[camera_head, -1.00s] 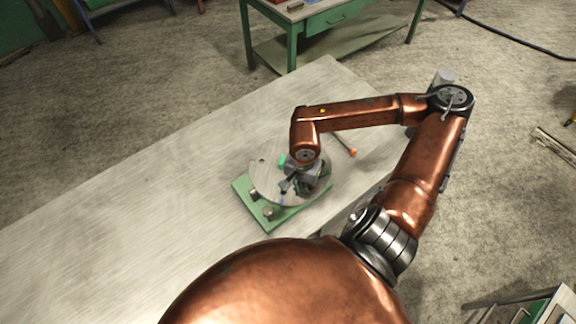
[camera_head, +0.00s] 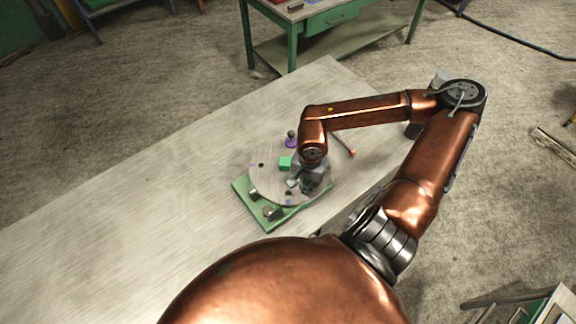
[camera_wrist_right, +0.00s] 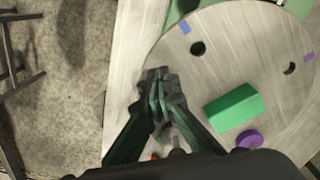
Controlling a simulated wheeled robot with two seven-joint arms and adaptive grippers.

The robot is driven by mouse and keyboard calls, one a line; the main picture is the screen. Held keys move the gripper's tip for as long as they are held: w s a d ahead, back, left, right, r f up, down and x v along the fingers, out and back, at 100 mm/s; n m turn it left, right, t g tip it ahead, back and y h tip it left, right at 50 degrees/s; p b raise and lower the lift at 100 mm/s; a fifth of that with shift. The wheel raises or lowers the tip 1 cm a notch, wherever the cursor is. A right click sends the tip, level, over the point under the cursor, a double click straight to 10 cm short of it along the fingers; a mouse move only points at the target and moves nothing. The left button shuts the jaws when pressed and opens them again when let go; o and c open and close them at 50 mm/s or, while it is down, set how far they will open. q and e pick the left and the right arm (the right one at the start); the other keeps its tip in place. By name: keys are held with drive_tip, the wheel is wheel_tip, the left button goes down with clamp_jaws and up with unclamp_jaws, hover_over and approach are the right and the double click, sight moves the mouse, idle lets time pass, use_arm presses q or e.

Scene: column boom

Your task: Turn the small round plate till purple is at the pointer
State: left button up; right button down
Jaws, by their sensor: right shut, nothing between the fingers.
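The small round plate (camera_head: 270,181) is a pale grey disc on a green base (camera_head: 244,196). In the right wrist view the plate (camera_wrist_right: 235,65) has a blue mark (camera_wrist_right: 185,27) at its upper left rim, a purple mark (camera_wrist_right: 309,57) at its right rim and two dark holes. I cannot make out a pointer for certain. My right gripper (camera_wrist_right: 160,82) is shut and empty beside the plate's left rim; the head view shows it (camera_head: 303,187) from above. My left gripper is out of view.
An orange-tipped rod (camera_head: 353,152) lies to the right. The table (camera_head: 120,215) is clear to the left.

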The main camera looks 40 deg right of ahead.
sight(315, 184)
drive_tip(key=shift+s+d+p, duration=0.2)
drive_tip(key=shift+d+p, duration=0.1)
drive_tip(key=shift+d, duration=0.5)
drive_tip(key=shift+s+d+p, duration=0.15)
drive_tip(key=shift+d+p, duration=0.45)
drive_tip(key=shift+d, duration=0.25)
drive_tip(key=shift+d+r+p, duration=0.1)
drive_tip(key=shift+d+p, duration=0.5)
drive_tip(key=shift+d, duration=0.35)
drive_tip(key=shift+d+p, duration=0.5)
drive_tip(key=shift+d, duration=0.2)
